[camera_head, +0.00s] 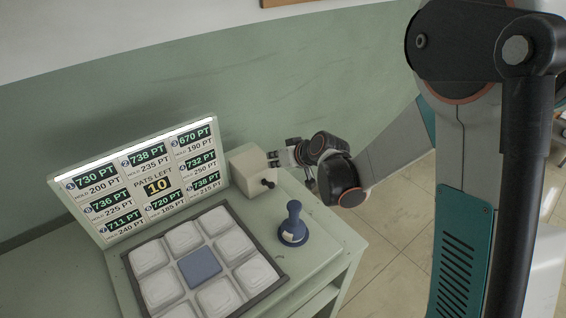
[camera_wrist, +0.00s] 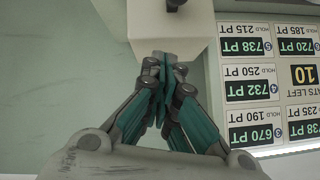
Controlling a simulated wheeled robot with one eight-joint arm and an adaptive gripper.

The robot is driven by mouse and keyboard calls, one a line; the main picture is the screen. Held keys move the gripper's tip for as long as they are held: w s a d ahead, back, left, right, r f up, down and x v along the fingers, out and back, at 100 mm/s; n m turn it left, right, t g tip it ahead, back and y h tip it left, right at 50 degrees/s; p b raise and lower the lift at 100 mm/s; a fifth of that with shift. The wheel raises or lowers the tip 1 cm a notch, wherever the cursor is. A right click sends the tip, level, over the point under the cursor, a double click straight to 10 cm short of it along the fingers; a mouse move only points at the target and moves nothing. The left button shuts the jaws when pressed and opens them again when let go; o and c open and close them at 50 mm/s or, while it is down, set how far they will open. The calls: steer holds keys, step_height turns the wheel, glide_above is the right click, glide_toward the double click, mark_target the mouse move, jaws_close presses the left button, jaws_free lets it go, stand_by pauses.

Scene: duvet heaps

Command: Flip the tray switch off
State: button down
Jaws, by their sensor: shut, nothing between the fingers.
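A cream switch box (camera_head: 246,172) stands on the table beside the right end of the display board, with a small black lever (camera_head: 268,184) on its front. In the wrist view the box (camera_wrist: 150,22) is at the top, with the dark lever (camera_wrist: 174,4) at the frame's top edge. My gripper (camera_head: 271,158) is shut and empty at the box's right side, above and behind the lever. Its fingertips (camera_wrist: 163,62) are close to the box in the wrist view; I cannot tell whether they touch it. The tray (camera_head: 276,280) is dark-rimmed, with several white heaps around a blue-grey middle square (camera_head: 200,267).
A lit display board (camera_head: 150,184) with number panels stands behind the tray. A blue knob-handled stamp (camera_head: 293,226) stands right of the tray, in front of the box. The green table (camera_head: 335,238) has clear room at its right corner.

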mark_target(269, 185)
steer(key=f, duration=0.1)
steer(key=f+b, duration=0.1)
steer(key=f, duration=0.1)
steer(key=shift+s+a+f, duration=0.1)
steer(key=shift+a+f, duration=0.15)
steer(key=shift+a, duration=0.15)
steer(key=shift+s+f+b, duration=0.35)
steer(key=shift+f+b, duration=0.05)
steer(key=shift+f, duration=0.1)
